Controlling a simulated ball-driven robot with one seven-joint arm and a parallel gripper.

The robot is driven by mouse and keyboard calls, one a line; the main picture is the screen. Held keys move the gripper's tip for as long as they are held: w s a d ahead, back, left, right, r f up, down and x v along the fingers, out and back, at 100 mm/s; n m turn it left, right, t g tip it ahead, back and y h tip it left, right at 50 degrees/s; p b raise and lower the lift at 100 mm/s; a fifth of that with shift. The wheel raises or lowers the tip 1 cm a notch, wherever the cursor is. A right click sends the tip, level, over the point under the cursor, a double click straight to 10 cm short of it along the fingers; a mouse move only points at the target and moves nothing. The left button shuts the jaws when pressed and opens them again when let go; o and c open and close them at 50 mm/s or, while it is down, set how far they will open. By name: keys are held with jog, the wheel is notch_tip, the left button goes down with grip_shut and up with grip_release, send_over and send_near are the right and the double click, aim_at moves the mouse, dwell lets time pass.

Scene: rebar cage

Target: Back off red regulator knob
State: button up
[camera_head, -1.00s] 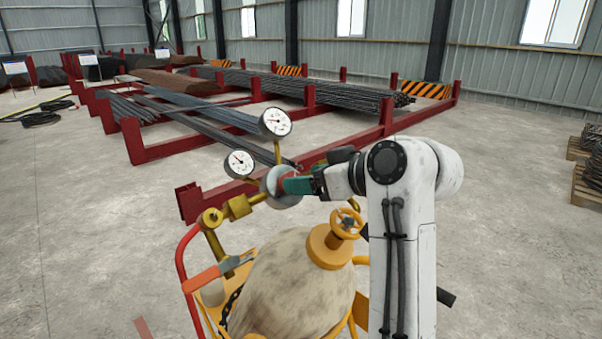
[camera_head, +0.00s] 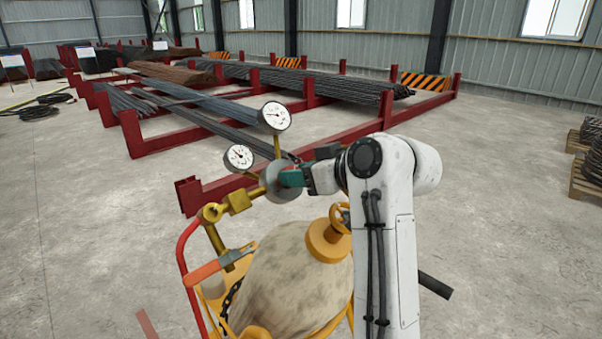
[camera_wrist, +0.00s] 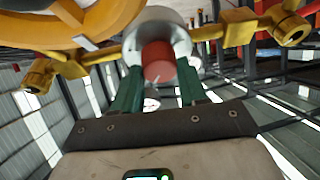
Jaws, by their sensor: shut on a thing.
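The red regulator knob (camera_wrist: 158,62) sticks out of the silver regulator body (camera_wrist: 157,32) in the wrist view. My gripper (camera_wrist: 158,82) has its green fingers on either side of the knob and is shut on it. In the head view, the teal fingers of my gripper (camera_head: 291,178) reach the regulator body (camera_head: 274,186) from the right and hide most or all of the knob. Two round white gauges, an upper one (camera_head: 275,116) and a lower one (camera_head: 239,158), stand on the regulator. Their dial readings are too small to read surely.
Dark red racks (camera_head: 150,146) of steel bars lie behind.

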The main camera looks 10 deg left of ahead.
jog(key=shift+c, duration=1.2)
